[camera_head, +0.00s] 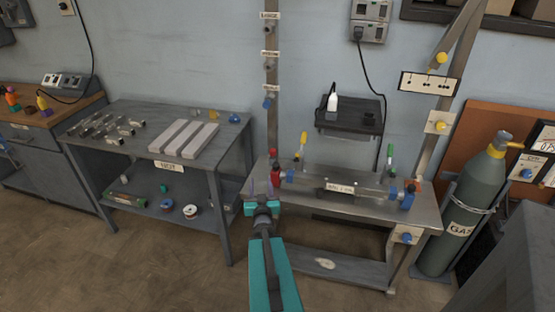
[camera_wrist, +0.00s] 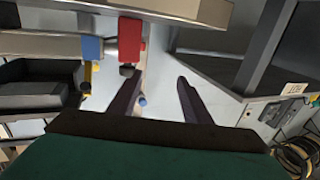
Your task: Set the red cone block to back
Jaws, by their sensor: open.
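A red block (camera_head: 276,172) with a dark end stands at the left end of the steel bench's fixture, beside a blue piece (camera_head: 290,175). In the wrist view the red block (camera_wrist: 131,35) shows above and left of the fingers, with the blue piece (camera_wrist: 92,48) next to it. I cannot tell whether its shape is a cone. My gripper (camera_head: 262,188) is in front of the bench's left end, just left of and below the red block. In the wrist view my gripper (camera_wrist: 160,82) is open, with nothing between the fingers.
The steel bench (camera_head: 340,212) carries a labelled fixture, a yellow-topped piece (camera_head: 303,140) and a green-topped piece (camera_head: 390,152). A grey table (camera_head: 135,118) with metal parts stands left, a gas cylinder (camera_head: 477,205) right. An upright post (camera_head: 271,100) rises behind the red block.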

